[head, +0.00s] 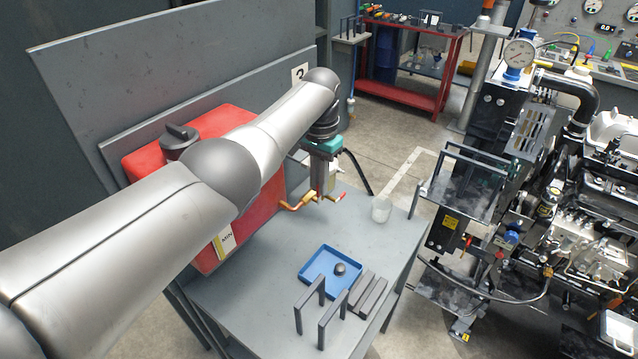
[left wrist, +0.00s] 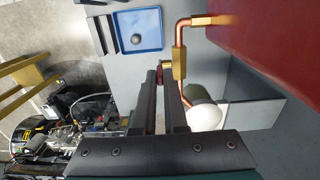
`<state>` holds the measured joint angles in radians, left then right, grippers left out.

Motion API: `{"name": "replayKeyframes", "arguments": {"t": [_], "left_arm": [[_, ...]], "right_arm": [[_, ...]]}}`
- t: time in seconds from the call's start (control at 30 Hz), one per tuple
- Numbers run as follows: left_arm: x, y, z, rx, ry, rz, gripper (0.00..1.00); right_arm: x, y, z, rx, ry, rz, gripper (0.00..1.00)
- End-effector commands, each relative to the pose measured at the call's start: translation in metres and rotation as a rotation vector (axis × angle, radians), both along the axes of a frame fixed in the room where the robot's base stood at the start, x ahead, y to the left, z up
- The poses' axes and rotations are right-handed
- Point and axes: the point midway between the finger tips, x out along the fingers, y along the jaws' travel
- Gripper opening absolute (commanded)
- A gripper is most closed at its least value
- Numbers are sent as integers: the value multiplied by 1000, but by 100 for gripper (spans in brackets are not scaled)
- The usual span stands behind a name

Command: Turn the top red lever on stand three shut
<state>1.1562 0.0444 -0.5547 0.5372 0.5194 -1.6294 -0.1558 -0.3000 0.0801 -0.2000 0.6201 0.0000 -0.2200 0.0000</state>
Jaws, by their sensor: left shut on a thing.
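A red tank (head: 165,150) stands on a grey stand (head: 255,290); its side also shows in the left wrist view (left wrist: 265,35). A copper pipe with a brass valve (head: 298,205) comes out of the tank; its brass body also shows in the left wrist view (left wrist: 179,64). The small red lever (head: 341,197) is at the valve's outer end, partly hidden by my left gripper (head: 322,194). In the left wrist view, my left gripper's fingertips (left wrist: 168,82) are closed around the lever's red part (left wrist: 159,74). My right gripper is not in view.
A blue tray (head: 331,270) with a dark knob, grey bars (head: 368,296) and black handles (head: 322,309) are nearer. A diesel engine (head: 580,230) fills the right. A red cart (head: 410,65) stands behind.

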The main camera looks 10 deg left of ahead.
Motion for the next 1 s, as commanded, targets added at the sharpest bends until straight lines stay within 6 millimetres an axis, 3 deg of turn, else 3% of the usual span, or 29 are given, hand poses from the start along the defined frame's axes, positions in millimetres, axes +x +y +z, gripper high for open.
{"name": "replayKeyframes", "arguments": {"t": [0.47,0.5,0.57,0.87,1.0], "left_arm": [[-1,0,-1,1,6,-1,0],[-1,0,-1,1,6,-1,14],[-1,0,-1,1,6,-1,21],[0,0,1,2,4,0,22],[1,0,15,0,1,0,22]], "right_arm": [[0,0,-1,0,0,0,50],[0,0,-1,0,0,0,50],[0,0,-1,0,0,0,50],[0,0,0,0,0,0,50],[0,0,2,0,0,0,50]]}}
